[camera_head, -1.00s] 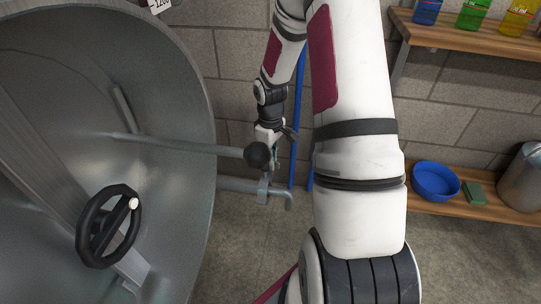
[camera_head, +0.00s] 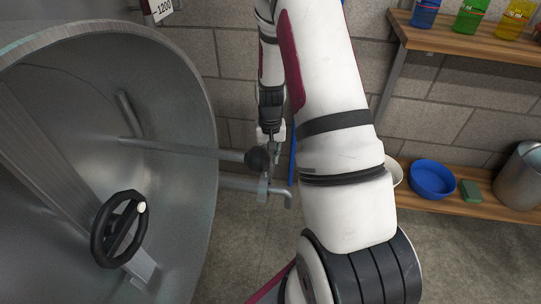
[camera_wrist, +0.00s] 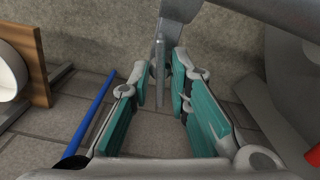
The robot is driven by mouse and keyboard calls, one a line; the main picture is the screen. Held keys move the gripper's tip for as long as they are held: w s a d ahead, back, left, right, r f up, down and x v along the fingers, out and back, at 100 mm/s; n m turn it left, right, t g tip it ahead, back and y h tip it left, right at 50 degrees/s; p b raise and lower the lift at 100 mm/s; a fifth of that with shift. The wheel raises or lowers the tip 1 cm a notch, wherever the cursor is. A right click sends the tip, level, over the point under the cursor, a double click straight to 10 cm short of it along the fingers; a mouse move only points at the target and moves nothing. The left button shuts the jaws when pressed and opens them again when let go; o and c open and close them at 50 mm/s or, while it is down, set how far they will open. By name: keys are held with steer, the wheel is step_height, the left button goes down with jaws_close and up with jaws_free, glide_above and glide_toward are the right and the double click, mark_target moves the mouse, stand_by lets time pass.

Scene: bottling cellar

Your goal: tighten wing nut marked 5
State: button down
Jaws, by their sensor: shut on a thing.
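A large grey metal tank fills the left of the head view, with a wide rim (camera_head: 205,130). A short pipe (camera_head: 240,184) with a bent end sticks out of it, below a rod ending in a black ball (camera_head: 257,160). A small upright grey metal piece (camera_head: 263,188) sits at this pipe. My gripper (camera_head: 268,165) points down there, partly behind the ball. In the wrist view its teal-padded fingers (camera_wrist: 161,78) are around a narrow upright grey piece (camera_wrist: 160,60) and shut on it. I see no mark 5 and cannot make out a wing nut's shape.
A black handwheel (camera_head: 120,228) is on the tank's face. A low shelf (camera_head: 450,208) at right holds a blue bowl (camera_head: 433,179), a green block (camera_head: 471,191) and a metal pot. Bottles stand on an upper shelf (camera_head: 450,38). A blue pole (camera_wrist: 95,115) leans near my gripper.

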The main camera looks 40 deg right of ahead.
steer(key=shift+a+m, duration=0.1)
steer(key=shift+m, duration=1.2)
steer(key=shift+p, duration=0.3)
steer(key=c, duration=1.5)
jaws_free()
step_height(320, 180, up, 12)
